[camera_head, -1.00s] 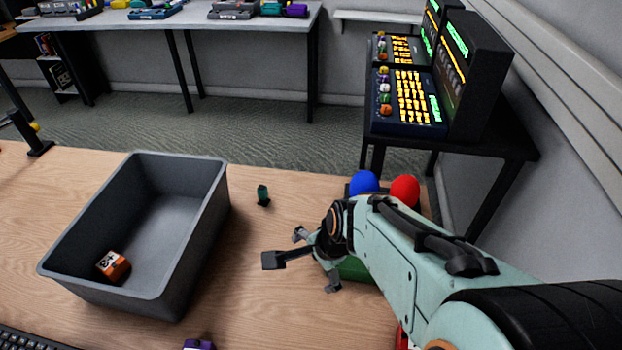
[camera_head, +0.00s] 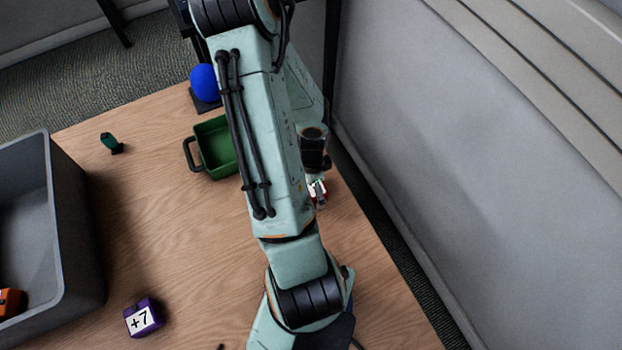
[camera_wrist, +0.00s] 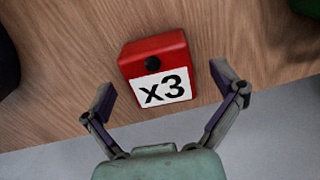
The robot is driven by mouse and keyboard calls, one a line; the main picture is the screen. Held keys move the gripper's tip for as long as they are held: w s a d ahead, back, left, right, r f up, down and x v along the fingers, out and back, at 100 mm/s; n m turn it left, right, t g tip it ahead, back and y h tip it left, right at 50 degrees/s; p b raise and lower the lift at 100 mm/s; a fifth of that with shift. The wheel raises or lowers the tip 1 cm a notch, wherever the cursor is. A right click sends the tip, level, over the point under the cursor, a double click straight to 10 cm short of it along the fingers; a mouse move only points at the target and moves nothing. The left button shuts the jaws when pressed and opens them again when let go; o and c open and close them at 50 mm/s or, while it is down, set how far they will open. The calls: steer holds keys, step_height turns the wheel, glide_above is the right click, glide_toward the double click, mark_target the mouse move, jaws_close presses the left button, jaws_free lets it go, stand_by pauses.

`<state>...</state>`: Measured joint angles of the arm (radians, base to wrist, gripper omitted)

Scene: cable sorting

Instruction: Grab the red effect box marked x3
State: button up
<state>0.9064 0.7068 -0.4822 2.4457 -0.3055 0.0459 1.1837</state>
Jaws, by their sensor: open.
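The red effect box (camera_wrist: 158,72) lies on the wooden table in the wrist view, its white "x3" label and black knob facing the camera. My gripper (camera_wrist: 166,92) is open in the wrist view, with one finger to the left and one to the right of the box's label end. The fingers look apart from the box. In the head view my arm covers most of the gripper.
A green bin with a handle (camera_head: 215,148) stands left of my arm, with a blue ball (camera_head: 204,82) behind it. A purple "+7" box (camera_head: 143,318) and a grey crate (camera_head: 75,240) holding an orange box (camera_head: 10,302) are at left.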

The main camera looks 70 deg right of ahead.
steer(key=shift+f, duration=0.2)
steer(key=c, duration=1.3)
steer(key=shift+r, duration=0.15)
